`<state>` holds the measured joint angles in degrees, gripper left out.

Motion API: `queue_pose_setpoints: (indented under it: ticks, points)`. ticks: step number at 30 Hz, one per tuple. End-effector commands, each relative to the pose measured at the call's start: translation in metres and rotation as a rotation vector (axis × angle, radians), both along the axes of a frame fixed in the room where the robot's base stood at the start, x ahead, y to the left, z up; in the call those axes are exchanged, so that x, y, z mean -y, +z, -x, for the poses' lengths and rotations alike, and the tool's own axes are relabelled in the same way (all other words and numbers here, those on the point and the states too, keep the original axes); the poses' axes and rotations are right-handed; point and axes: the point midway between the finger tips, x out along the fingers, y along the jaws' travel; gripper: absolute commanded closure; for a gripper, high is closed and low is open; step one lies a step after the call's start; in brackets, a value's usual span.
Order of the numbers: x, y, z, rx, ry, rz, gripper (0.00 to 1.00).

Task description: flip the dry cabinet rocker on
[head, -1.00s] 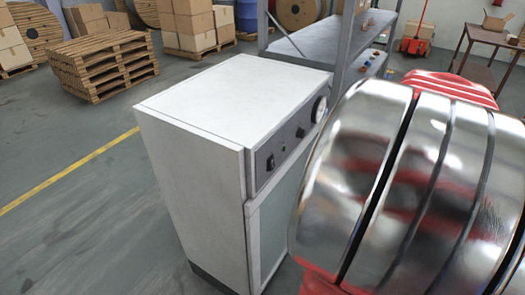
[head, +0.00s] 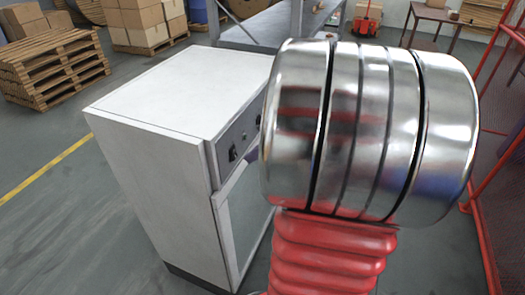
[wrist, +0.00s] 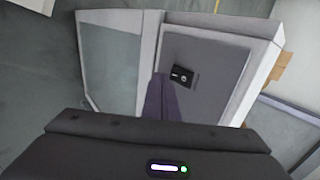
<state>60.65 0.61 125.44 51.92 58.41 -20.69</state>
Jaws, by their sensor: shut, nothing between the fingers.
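The dry cabinet (head: 175,100) is a white box with a grey control panel (head: 238,143) at the top of its front, above a glazed door. The rocker (head: 232,153) is a small black switch at the panel's near end. In the wrist view the rocker (wrist: 183,76) is black with a small white mark; I cannot tell its position. My gripper (wrist: 161,82) is shut and empty, its dark fingertips just left of and below the rocker in that view. I cannot tell if they touch the panel. In the head view my arm hides most of the gripper.
A grey shelf rack (head: 278,28) stands behind the cabinet. Wooden pallets (head: 50,65) and boxes (head: 140,20) are at the back left. A red rail frame (head: 490,130) is at the right. The floor left of the cabinet is clear.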

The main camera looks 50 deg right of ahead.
Motion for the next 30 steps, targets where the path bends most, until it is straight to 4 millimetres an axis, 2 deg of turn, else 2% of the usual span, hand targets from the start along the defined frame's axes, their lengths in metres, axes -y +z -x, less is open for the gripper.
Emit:
queue_pose_setpoints:
  ticks: [3,9,30]
  points:
    - [-0.005,-0.002,-0.013,0.000,0.001,0.000,1.00]
    - [-0.008,-0.004,-0.025,0.000,0.000,0.000,1.00]
    - [-0.010,-0.005,-0.029,0.000,-0.002,-0.001,1.00]
